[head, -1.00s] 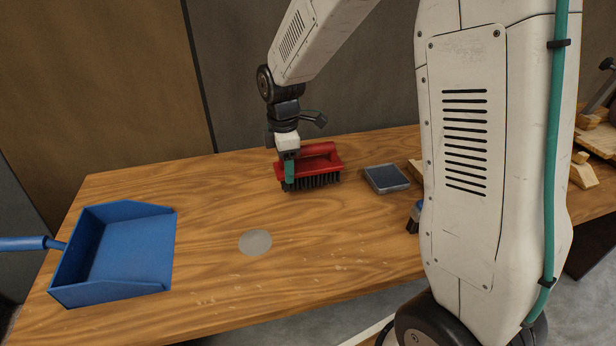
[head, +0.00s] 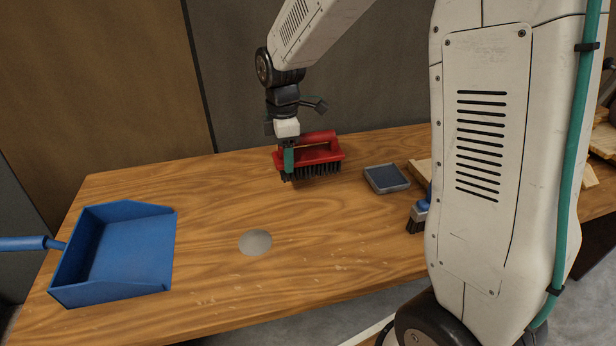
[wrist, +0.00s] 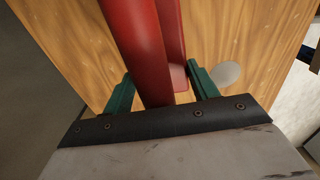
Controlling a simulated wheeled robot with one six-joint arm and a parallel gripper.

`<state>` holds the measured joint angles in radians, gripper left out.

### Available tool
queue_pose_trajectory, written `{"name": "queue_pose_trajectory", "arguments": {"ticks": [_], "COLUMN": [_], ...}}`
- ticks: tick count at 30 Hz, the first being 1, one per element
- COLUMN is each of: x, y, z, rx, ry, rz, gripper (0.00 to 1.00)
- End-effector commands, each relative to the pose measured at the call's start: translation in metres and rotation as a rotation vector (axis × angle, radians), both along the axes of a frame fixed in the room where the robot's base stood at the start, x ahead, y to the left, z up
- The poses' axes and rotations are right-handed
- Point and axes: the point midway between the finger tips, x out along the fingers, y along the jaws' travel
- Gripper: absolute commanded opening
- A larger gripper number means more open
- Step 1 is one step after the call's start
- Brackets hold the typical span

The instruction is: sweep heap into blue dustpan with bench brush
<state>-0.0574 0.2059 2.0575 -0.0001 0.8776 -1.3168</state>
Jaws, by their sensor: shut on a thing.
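The bench brush (head: 325,154) is red with black bristles and is at the back of the bench in the head view. My gripper (head: 288,171) is shut on its handle; in the wrist view the red handle (wrist: 139,50) runs between the two green fingers. I cannot tell whether the bristles touch the wood. The heap (head: 255,242) is a flat, round grey patch in front and left of the brush; it also shows in the wrist view (wrist: 227,74). The blue dustpan (head: 128,250) lies at the left, its open side towards the heap.
A dark blue pad in a grey tray (head: 386,178) lies right of the brush. A blue-handled brush (head: 418,217) is partly hidden by my arm. Wooden pieces (head: 421,171) are at the right. Pale flecks (head: 330,268) lie near the front edge. The wood between heap and dustpan is clear.

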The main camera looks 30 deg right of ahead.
Motion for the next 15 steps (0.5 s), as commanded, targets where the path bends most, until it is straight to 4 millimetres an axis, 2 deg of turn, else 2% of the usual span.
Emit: {"name": "queue_pose_trajectory", "arguments": {"ticks": [15], "x": [0.0], "y": [0.0], "z": [0.028], "rx": [0.0], "ry": [-0.001], "rz": [0.0], "gripper": [0.28]}}
